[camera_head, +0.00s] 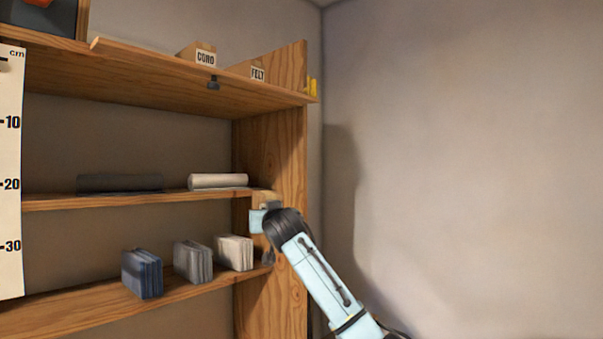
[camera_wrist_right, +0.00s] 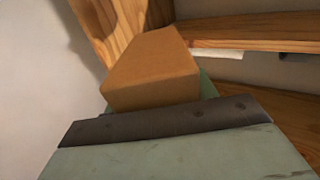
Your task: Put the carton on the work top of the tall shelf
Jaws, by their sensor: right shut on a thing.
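The tan carton (camera_wrist_right: 153,72) is held in my right gripper (camera_wrist_right: 165,117), in front of the shelf's wooden side panel. In the head view a small part of the carton (camera_head: 266,197) shows beside my right gripper (camera_head: 258,217); my wrist hides the rest. My right gripper is shut on the carton, at the right end of the tall shelf (camera_head: 288,150), near the middle board's height. I cannot tell whether the carton touches a board. My left gripper is not in view.
The top board (camera_head: 150,68) holds boxes marked CORD (camera_head: 205,57) and FELT (camera_head: 257,73). The middle board (camera_head: 110,200) holds a dark roll (camera_head: 120,183) and a white roll (camera_head: 218,181). The lower board (camera_head: 70,306) holds several upright stacks. A centimetre scale (camera_head: 11,170) stands at left.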

